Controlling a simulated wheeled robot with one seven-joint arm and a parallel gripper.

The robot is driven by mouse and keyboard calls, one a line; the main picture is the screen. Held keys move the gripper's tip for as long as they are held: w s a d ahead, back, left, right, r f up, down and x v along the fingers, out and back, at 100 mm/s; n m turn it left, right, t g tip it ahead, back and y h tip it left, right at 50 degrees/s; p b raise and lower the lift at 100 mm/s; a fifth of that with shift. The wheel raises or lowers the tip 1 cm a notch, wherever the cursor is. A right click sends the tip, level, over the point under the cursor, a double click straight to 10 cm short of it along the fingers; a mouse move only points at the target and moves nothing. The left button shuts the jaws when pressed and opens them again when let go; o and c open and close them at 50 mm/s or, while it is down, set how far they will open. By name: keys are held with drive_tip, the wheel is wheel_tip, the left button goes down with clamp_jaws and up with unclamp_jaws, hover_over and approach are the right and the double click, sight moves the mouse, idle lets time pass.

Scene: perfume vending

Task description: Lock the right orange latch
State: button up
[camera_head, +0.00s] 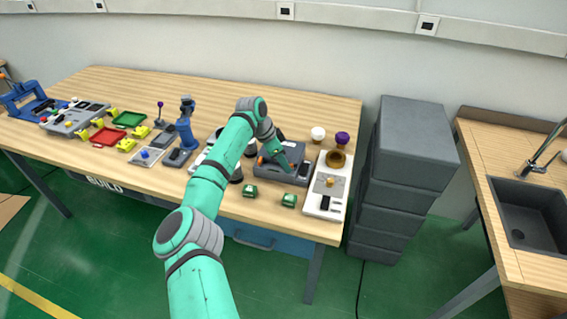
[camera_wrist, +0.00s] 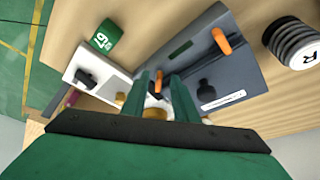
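The dark grey device (camera_head: 268,177) sits near the right end of the table. Its left orange latch (camera_head: 260,160) stands out on the left side. It also shows sticking up in the wrist view (camera_wrist: 221,40). The right orange latch (camera_wrist: 159,73) shows only as a small orange piece between my fingertips; the rest is hidden by the fingers. My gripper (camera_wrist: 160,82) points down over the device's right part, its two green fingers parted with a gap. I cannot tell whether they touch the latch. In the head view my gripper (camera_head: 290,168) partly covers this area.
A white device (camera_head: 326,190) stands close to the right of the grey one. A white-topped bottle (camera_head: 318,134) and a purple-topped one (camera_head: 341,139) stand behind. Grey drawers (camera_head: 410,150) rise beyond the table's right edge.

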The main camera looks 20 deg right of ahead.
clamp_jaws()
drive_tip(key=shift+s+d, duration=0.1)
idle(0.3)
drive_tip(key=n+t, duration=0.1)
drive_tip(key=n, duration=0.3)
drive_tip(key=shift+s+d+f+n+t, duration=0.1)
drive_tip(key=shift+s+n+t, duration=0.3)
drive_tip(key=n, duration=0.1)
drive_tip(key=n+y, duration=0.1)
drive_tip(key=n, duration=0.1)
drive_tip(key=shift+s+d+t, duration=0.2)
drive_tip(key=shift+t, duration=0.2)
drive_tip(key=shift+n+t+y, duration=0.3)
drive_tip(key=shift+n+y, duration=0.2)
drive_tip(key=shift+n, duration=0.8)
